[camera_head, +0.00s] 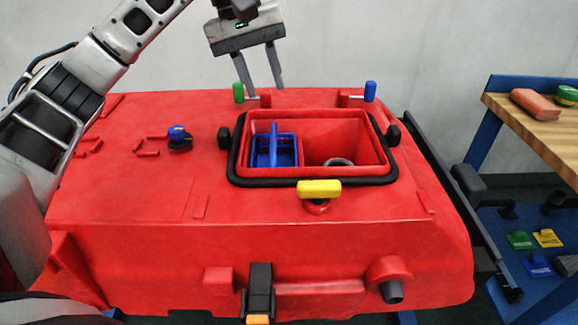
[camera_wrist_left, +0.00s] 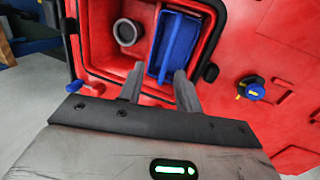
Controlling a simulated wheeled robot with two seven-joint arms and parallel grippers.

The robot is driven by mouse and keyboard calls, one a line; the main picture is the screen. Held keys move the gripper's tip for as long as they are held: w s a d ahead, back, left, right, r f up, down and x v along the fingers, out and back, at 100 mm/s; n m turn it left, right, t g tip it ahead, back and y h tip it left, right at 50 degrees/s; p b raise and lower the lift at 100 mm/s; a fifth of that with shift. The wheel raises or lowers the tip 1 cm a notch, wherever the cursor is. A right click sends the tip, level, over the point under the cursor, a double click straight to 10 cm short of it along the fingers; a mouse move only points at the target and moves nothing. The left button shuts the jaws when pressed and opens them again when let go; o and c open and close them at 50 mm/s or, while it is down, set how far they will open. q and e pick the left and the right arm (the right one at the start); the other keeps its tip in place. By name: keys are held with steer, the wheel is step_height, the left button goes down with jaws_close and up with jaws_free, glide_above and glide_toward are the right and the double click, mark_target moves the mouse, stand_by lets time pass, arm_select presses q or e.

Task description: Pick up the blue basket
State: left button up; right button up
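The blue basket (camera_head: 274,151) sits inside the left part of the open well in the red tank's top, with an upright divider or handle along it. It also shows in the left wrist view (camera_wrist_left: 176,47), just beyond the fingertips. My left gripper (camera_head: 262,89) hangs above the back edge of the well in the head view, fingers pointing down, apart and empty. In the left wrist view its two fingers (camera_wrist_left: 158,72) are spread, with the right fingertip overlapping the basket's near end in the picture. I cannot tell any contact. My right gripper is not in view.
The red tank (camera_head: 150,220) has a black-rimmed opening (camera_head: 312,182). Green (camera_head: 238,92), blue (camera_head: 370,91) and yellow (camera_head: 319,188) knobs stand around it. A grey ring (camera_head: 339,162) lies in the well. A wooden-topped bench (camera_head: 545,130) stands at the right.

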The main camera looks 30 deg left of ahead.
arm_select(q)
steer(key=a, duration=0.2)
steer(key=y+b, duration=0.1)
steer(key=b, duration=0.1)
glide_above(273, 141)
steer(key=s+a, duration=0.1)
step_height(273, 141, down, 8)
steer(key=shift+f, duration=0.15)
steer(key=shift+w+d+f, duration=0.1)
steer(key=shift+d+f, duration=0.05)
steer(key=shift+f, duration=0.6)
steer(key=f, duration=0.4)
steer(key=shift+w+d+f, duration=0.35)
steer(key=shift+f, duration=0.05)
jaws_close()
